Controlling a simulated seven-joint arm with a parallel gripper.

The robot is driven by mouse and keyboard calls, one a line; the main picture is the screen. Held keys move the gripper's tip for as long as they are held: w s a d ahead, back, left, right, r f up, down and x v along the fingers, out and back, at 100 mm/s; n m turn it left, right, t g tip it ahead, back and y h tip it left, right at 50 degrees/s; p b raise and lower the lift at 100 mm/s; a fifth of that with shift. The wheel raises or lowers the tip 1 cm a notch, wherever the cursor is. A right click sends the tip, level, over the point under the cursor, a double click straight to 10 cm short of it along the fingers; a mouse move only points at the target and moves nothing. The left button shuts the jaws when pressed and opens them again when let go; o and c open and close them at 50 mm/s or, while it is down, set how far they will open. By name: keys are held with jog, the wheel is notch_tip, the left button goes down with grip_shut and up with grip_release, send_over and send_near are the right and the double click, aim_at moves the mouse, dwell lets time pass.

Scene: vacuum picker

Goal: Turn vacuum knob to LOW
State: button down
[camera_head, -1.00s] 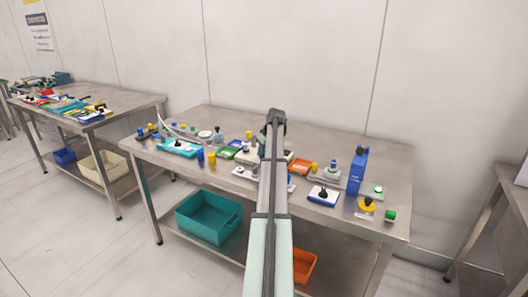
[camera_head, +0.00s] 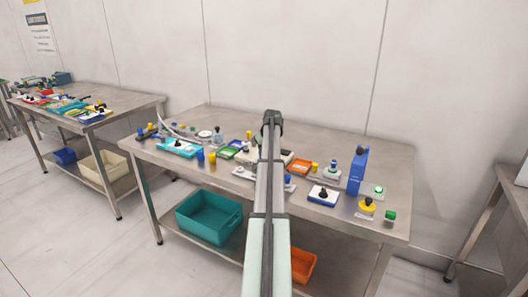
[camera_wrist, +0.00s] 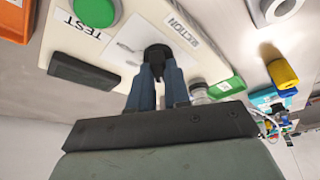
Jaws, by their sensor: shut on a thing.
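The black knob (camera_wrist: 156,52) stands near the "CTION" label. My gripper (camera_wrist: 158,76) is shut on this knob, its two blue-grey fingers close on either side of it. The knob's pointer and the LOW mark cannot be made out. In the head view my arm covers the knob and my gripper; part of the cream panel (camera_head: 249,156) shows left of the arm.
The steel table (camera_head: 345,145) holds several small devices around the panel. A tall blue box (camera_head: 357,171) stands to the right. An orange tray (camera_head: 299,167) lies right of my arm.

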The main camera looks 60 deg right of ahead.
jog(key=m+g, duration=0.1)
jog(key=m, duration=0.2)
jog(key=m+g+h, duration=0.1)
jog(key=m, duration=0.2)
jog(key=shift+w+a, duration=0.1)
jog(key=shift+w, duration=0.05)
dwell(0.4)
jog(key=c, duration=1.1)
grip_release()
jog(key=v, duration=1.4)
jog(key=shift+a+f, duration=0.15)
jog(key=shift+a, duration=0.05)
jog(key=shift+w, duration=0.15)
